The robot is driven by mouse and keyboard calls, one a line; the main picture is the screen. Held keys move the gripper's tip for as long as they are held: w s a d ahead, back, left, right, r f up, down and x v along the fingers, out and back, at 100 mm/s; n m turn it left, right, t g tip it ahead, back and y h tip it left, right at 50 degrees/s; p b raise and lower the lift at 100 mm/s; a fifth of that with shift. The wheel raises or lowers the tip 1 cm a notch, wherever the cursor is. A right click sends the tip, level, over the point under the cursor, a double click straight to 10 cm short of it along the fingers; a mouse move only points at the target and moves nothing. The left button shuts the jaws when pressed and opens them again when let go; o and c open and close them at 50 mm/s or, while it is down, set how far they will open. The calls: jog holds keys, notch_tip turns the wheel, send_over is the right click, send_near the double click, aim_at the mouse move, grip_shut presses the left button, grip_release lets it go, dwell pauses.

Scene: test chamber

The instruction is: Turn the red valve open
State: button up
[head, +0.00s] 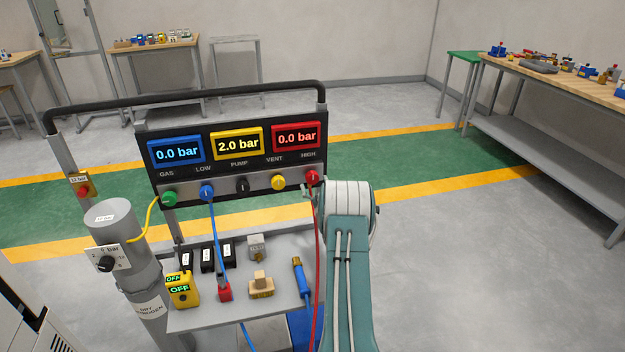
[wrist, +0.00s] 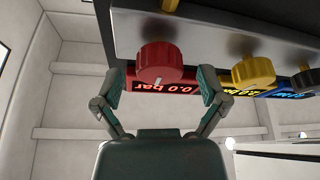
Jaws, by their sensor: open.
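The red valve (head: 312,177) is the rightmost knob on the panel's grey strip, under the HIGH label. In the wrist view the red valve (wrist: 159,63) is a ribbed knob with a white mark on its lower edge. My gripper (wrist: 160,88) is open, with one finger on each side of the knob and slightly below it in the picture. I see gaps between the fingers and the knob. In the head view my arm covers most of my gripper (head: 313,190). The red display (head: 296,138) above the valve reads 0.0 bar.
The strip also holds a yellow knob (head: 278,182), a black knob (head: 243,187), a blue knob (head: 207,191) and a green knob (head: 169,198). A red hose (head: 316,260) hangs below the valve. A cart shelf (head: 205,317) with small items lies below. Open floor lies right.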

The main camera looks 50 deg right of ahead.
jog(key=shift+x, duration=0.9)
jog(key=c, duration=1.1)
jog(key=shift+c, duration=0.2)
